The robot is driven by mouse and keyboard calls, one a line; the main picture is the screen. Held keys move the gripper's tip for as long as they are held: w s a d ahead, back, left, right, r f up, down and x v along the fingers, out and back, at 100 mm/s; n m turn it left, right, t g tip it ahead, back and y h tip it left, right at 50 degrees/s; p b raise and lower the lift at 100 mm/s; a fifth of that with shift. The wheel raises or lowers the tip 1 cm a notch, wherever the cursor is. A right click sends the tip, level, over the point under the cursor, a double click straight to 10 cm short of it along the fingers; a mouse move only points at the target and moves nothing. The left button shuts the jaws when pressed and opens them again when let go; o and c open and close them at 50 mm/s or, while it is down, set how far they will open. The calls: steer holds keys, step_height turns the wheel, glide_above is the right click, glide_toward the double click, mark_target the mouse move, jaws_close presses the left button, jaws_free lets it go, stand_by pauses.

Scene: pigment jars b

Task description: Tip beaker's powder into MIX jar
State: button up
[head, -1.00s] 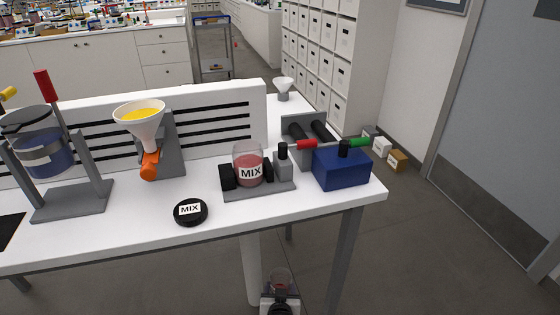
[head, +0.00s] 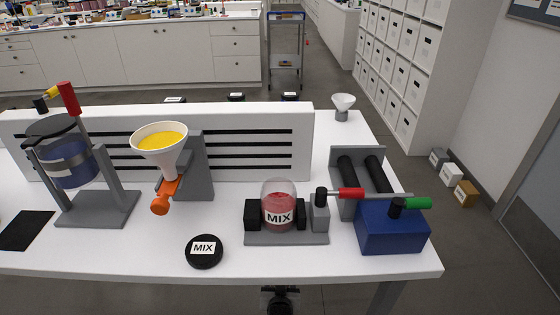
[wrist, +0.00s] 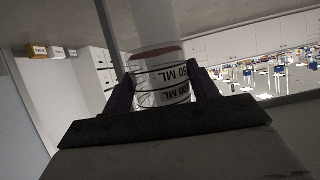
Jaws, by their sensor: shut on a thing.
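The MIX jar (head: 279,214) is a clear, round-topped vessel with a white MIX label and reddish powder inside. It stands upright between black clamp pads in a grey holder on the white table. My gripper (wrist: 163,90) is shut on the clear beaker (wrist: 160,74), with a dark finger on each side. The beaker has black mL markings and a reddish band near its far end; how much powder it holds is unclear. In the head view, only a dark part of my gripper shows at the bottom edge, below the table front, and the beaker is out of that view.
A black MIX lid (head: 204,252) lies left of the holder (head: 286,239). A funnel of yellow powder (head: 160,140), a blue box with a green-tipped lever (head: 391,228) and a stirrer-like vessel (head: 68,160) stand around. The table's front edge lies between gripper and jar.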

step_height(320, 180, up, 13)
steer(key=p, duration=1.1)
steer(key=shift+w+a+p, duration=0.15)
steer(key=shift+w+p, duration=0.15)
steer(key=shift+p, duration=0.05)
step_height(320, 180, down, 10)
steer(key=b, duration=1)
steer(key=shift+r, duration=0.1)
steer(key=shift+a, duration=0.1)
